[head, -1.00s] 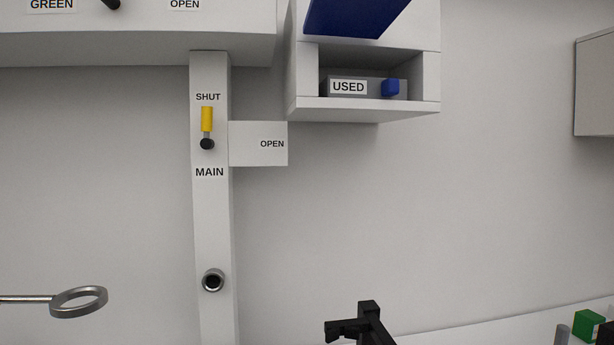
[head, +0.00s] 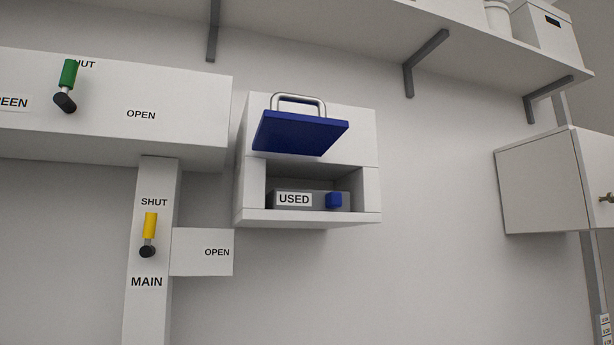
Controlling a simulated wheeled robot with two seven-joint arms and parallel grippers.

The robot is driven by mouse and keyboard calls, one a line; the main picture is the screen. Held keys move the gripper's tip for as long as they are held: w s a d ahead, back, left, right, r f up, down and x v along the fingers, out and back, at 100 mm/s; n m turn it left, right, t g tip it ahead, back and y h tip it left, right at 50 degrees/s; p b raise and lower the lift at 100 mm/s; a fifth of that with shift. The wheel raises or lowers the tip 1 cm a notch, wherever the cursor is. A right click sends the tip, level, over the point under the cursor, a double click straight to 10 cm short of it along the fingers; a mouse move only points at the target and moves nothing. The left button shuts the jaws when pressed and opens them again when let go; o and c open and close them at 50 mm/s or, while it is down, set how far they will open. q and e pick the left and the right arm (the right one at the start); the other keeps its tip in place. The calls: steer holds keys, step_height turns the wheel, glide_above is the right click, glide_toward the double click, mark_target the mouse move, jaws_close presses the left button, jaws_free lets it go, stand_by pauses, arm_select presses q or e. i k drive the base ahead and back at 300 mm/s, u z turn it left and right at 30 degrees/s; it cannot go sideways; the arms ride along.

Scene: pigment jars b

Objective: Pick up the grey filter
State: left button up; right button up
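The grey filter (head: 312,200) is a flat grey block in the open recess of a white wall box (head: 359,217). It carries a white label reading USED and a blue knob (head: 334,200) on its front right. A blue flap (head: 300,133) with a metal handle (head: 299,98) stands swung up above the recess, leaving its front uncovered. Neither of my grippers shows in the head view now.
Left of the box is a white panel with a green-handled lever (head: 67,78). Below it, a yellow-handled lever (head: 149,226) is on a post marked MAIN, beside an OPEN plate (head: 195,262). A shelf (head: 470,50) runs above; a cabinet (head: 540,190) hangs at right.

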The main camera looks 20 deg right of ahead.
mark_target(282, 198)
steer(key=u, duration=2.75)
steer(key=k, duration=1.6)
steer(key=z, duration=2.1)
